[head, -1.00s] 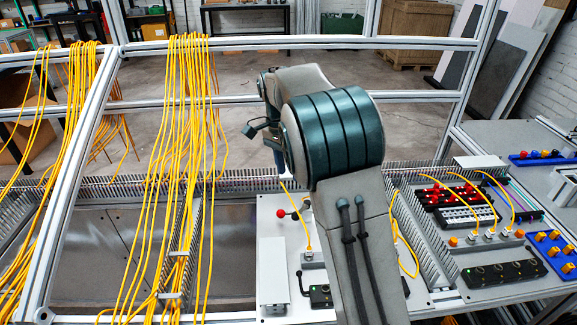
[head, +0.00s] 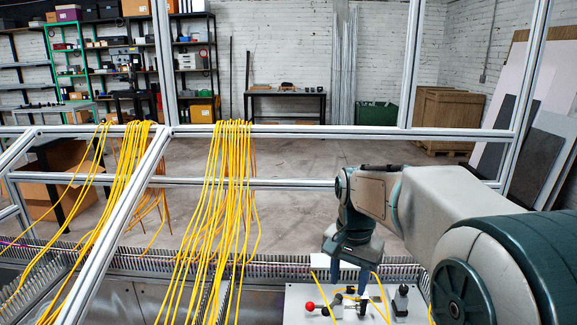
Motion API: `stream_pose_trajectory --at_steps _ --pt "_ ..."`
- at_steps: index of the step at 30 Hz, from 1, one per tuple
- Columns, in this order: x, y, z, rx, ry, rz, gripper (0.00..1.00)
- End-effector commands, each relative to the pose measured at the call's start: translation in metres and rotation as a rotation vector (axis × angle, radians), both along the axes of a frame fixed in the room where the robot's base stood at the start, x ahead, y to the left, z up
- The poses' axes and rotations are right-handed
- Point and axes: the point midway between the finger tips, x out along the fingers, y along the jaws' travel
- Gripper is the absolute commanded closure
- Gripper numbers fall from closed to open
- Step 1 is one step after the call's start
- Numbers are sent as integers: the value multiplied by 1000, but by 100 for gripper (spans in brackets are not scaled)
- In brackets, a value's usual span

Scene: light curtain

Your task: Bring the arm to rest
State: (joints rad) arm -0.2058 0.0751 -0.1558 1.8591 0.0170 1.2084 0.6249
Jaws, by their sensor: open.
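My arm reaches in from the right edge of the head view, its forearm roughly level and its wrist bent down. My gripper (head: 348,288) hangs from the wrist, pointing down over a light panel (head: 300,306) at the bottom of the view. Its fingers are apart, and I see nothing held between them. A red-knobbed lever (head: 310,306) stands on the panel just left of the fingers. Yellow cables (head: 379,292) pass close to the right of the gripper. The exact gap between the fingertips and the panel parts is hard to tell.
An aluminium frame (head: 300,131) spans the view, with bundles of yellow cables (head: 222,190) hanging at left. A slotted cable duct (head: 275,266) runs behind the panel. Beyond the frame are open floor, shelves (head: 95,65), a bench (head: 285,92) and a wooden crate (head: 447,115).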

Motion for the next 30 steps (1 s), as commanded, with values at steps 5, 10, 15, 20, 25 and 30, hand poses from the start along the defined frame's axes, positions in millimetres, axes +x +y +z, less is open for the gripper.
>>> stream_pose_trajectory --at_steps 5,10,15,20,25,30 --pt "-49 -10 1 14 -71 147 56" --pt "-94 -16 -6 3 -138 292 56" --pt "-136 -20 -20 -29 -198 430 56" --pt "-162 -22 -33 -61 -234 522 56" --pt "-173 -24 -40 -77 -248 567 56" --pt "-174 -24 -40 -78 -250 571 56"
